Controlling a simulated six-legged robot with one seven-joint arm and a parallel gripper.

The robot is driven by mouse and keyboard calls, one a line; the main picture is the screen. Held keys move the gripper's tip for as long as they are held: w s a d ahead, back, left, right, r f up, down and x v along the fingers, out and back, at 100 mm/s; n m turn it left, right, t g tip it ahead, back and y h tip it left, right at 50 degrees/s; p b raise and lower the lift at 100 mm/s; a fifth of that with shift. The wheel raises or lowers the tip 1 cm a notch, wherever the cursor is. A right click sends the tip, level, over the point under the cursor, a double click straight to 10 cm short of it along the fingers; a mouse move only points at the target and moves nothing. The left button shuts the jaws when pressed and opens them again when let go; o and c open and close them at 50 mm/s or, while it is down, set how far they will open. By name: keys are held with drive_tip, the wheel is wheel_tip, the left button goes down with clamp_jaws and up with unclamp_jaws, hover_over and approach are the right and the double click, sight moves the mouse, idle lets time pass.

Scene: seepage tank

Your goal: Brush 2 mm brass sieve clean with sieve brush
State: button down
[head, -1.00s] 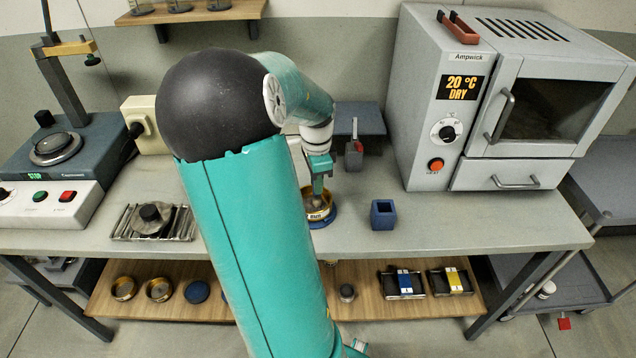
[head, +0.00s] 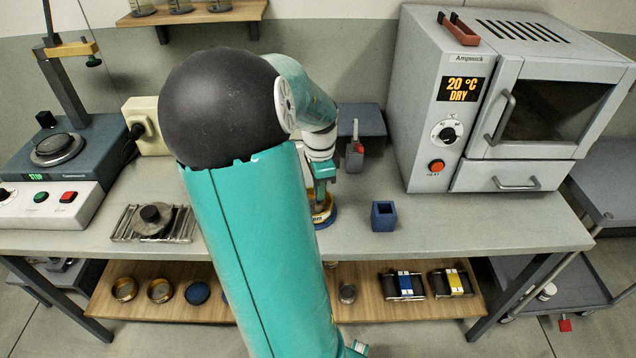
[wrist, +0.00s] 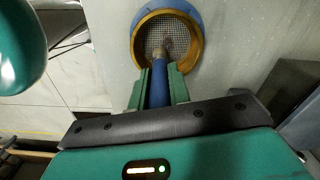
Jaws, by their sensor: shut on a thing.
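The brass sieve (wrist: 193,46) sits in a blue round holder (wrist: 148,12) on the bench, its wire mesh facing up in the wrist view. In the head view the sieve (head: 321,211) is partly hidden by my arm. My gripper (wrist: 158,82) is shut on the blue handle of the sieve brush (wrist: 158,72). The brush head reaches into the sieve and appears to be at the mesh; exact contact is hard to tell. In the head view my gripper (head: 322,190) is directly above the sieve.
A small blue open box (head: 383,216) stands right of the sieve. A grey oven (head: 490,100) stands at the right. A slotted metal rack (head: 152,223) with a dark knobbed piece lies left. Several round pieces and two trays are on the lower shelf (head: 310,305).

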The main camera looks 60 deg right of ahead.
idle(0.3)
drive_tip(key=shift+w+d, duration=0.75)
drive_tip(key=shift+d, duration=0.05)
drive_tip(key=shift+s+a, duration=0.75)
drive_tip(key=shift+a, duration=0.05)
drive_tip(key=shift+w+d, duration=0.7)
drive_tip(key=shift+d, duration=0.1)
drive_tip(key=shift+r, duration=0.15)
drive_tip(key=shift+r, duration=0.45)
drive_tip(key=shift+w+a, duration=0.1)
drive_tip(key=shift+a, duration=0.1)
